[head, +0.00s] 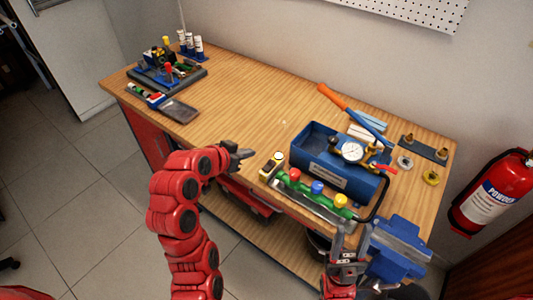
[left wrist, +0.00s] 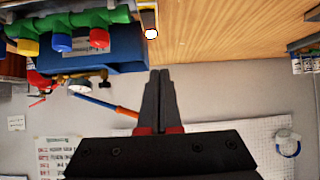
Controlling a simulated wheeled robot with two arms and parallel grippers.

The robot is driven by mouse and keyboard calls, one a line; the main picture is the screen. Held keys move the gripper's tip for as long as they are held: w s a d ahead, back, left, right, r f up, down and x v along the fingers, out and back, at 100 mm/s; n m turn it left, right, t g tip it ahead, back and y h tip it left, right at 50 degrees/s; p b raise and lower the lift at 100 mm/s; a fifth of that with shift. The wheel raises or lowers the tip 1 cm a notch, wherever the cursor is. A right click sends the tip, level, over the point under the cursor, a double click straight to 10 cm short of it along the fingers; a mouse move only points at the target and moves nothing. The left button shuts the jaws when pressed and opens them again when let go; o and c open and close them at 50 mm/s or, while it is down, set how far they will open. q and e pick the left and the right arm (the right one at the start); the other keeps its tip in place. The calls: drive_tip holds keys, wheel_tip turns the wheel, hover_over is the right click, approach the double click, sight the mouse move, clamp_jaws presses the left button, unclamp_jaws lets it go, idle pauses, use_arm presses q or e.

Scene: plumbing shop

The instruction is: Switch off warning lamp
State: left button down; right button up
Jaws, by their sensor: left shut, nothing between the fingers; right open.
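The warning lamp (head: 278,157) is a small box with a pale round cap, near the front edge of the workbench. In the left wrist view its cap (left wrist: 151,33) looks bright white with an orange rim. My left gripper (head: 250,153) is shut and empty, just left of the lamp and apart from it. Its closed fingers (left wrist: 160,73) also show in the left wrist view, with the lamp ahead of their tips. My right gripper (head: 350,236) is open at the front edge, below the valve manifold. No separate switch on the lamp can be made out.
A green manifold (head: 317,199) with red, blue and yellow knobs stands right of the lamp. Behind it is a blue toolbox (head: 330,172) with a gauge (head: 352,152). A blue vise (head: 400,247) is at the front right.

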use_arm(q)
drive_tip(key=shift+s+d+m+g, duration=0.15)
drive_tip(key=shift+s+m+g, duration=0.2)
drive_tip(key=shift+s, duration=0.2)
hover_over(272, 160)
drive_tip(key=s+a, duration=0.2)
drive_tip(key=s, duration=0.1)
wheel_tip(272, 160, down, 6)
drive_tip(key=shift+a+r, duration=0.1)
drive_tip(key=shift+r, duration=0.1)
drive_tip(key=f, duration=0.1)
drive_tip(key=f+p, duration=0.1)
drive_tip(key=f, duration=0.1)
drive_tip(key=shift+w+f, duration=0.25)
drive_tip(key=shift+f+p, duration=0.3)
drive_tip(key=shift+f, duration=0.15)
